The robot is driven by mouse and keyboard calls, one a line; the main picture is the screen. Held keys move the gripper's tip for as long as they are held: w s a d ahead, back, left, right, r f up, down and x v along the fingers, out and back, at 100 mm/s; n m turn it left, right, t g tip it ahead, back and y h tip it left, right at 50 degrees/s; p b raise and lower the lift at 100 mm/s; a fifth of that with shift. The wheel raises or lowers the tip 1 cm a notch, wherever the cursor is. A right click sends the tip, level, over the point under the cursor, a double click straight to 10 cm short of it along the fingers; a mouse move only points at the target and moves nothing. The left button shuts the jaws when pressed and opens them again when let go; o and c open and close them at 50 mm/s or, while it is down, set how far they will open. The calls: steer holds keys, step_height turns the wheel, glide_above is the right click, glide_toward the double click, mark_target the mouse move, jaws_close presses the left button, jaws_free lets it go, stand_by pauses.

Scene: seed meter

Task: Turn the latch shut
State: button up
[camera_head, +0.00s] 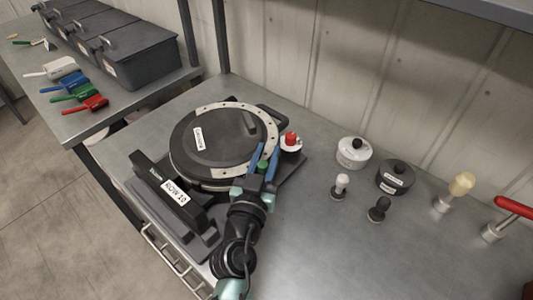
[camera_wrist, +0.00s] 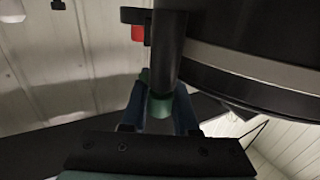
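The seed meter's round dark lid (camera_head: 205,140), with a pale ring segment along its edge, lies on the bench. Its curved side also shows in the wrist view (camera_wrist: 260,45). My gripper (camera_head: 264,160) is at the lid's near right edge, blue fingers pointing away from me. In the wrist view, a dark post (camera_wrist: 168,45) with a green band at its lower end, which looks like the latch handle, stands between my fingers (camera_wrist: 160,95). One finger is on each side; whether they touch it I cannot tell. A red knob (camera_head: 291,138) on a white base sits just right of my fingertips.
A black block labelled ROW 10 (camera_head: 175,193) stands left of my arm. Right of the meter are a white weight-like pot (camera_head: 353,153), a dark pot (camera_head: 395,177), small knobbed pieces and a red-handled tool (camera_head: 513,207). Bench between my arm and these is clear.

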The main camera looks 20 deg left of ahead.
jaws_close()
